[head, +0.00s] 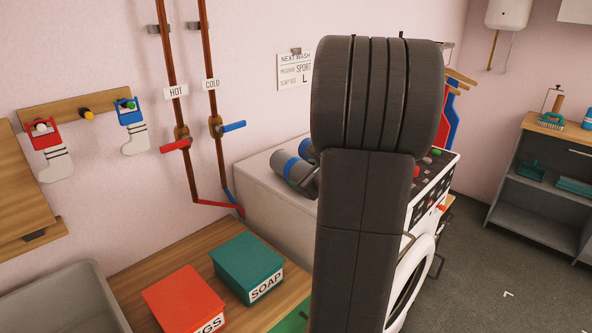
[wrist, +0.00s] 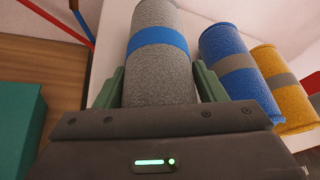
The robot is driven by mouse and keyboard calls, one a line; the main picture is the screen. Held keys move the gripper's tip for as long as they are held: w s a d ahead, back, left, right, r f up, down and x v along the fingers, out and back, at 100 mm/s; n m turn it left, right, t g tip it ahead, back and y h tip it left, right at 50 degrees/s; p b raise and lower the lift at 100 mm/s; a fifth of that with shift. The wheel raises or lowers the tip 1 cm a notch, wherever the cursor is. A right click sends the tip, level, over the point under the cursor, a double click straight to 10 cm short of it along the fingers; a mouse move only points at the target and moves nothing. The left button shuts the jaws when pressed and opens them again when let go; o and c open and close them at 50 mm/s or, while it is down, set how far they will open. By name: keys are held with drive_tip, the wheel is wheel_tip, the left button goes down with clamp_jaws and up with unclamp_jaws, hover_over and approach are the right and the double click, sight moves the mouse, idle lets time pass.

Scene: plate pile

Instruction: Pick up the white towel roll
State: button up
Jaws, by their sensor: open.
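In the wrist view, a light grey towel roll (wrist: 160,75) with a blue band lies on the white machine top between the two green fingers of my gripper (wrist: 160,84). The fingers are open, one on each side of it; I cannot tell whether either touches it. The roll's near end is hidden by the gripper body. In the head view the grey roll (head: 287,172) shows on the washing machine, and my arm hides most of my gripper. No plainly white roll shows in either view.
To the right of the grey roll lie a blue roll (wrist: 235,70) with a grey band and a yellow roll (wrist: 285,88). A green soap box (head: 247,266) and a red box (head: 184,302) stand on the wooden counter.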

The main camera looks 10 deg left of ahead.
drive_tip(key=shift+w+a, duration=0.1)
drive_tip(key=shift+a, duration=0.1)
drive_tip(key=c, duration=0.7)
